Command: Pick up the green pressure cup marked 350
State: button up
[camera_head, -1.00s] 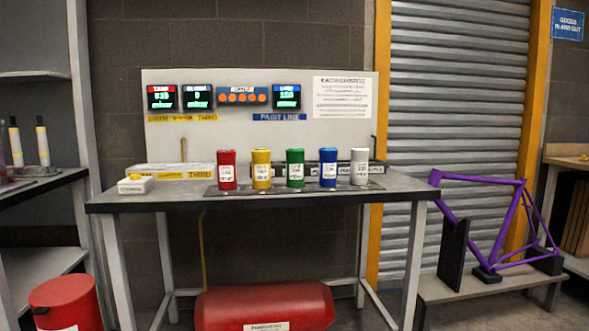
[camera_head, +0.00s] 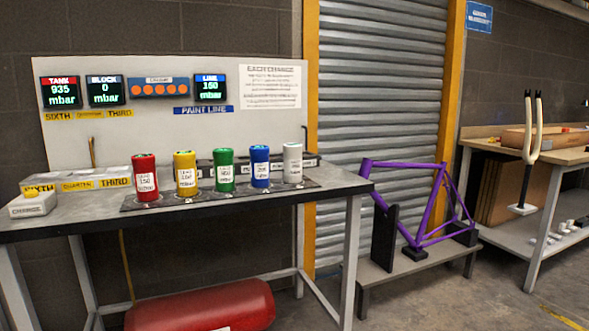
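The green pressure cup (camera_head: 224,169) stands upright on a dark mat (camera_head: 210,199) on the grey bench. It is the middle one of a row, with a red cup (camera_head: 145,177) and a yellow cup (camera_head: 185,173) to its left, and a blue cup (camera_head: 260,165) and a white cup (camera_head: 293,163) to its right. Each cup has a white label. The number on the green cup's label is too small to read surely. My gripper is not in view.
A panel with displays (camera_head: 180,130) stands behind. A red tank (camera_head: 205,308) lies below. A purple frame (camera_head: 425,205) rests on a low stand at right.

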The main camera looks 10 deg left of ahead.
aim_at(223, 157)
jog(key=z, duration=0.1)
jog(key=i, duration=0.7)
jog(key=u, duration=2.3)
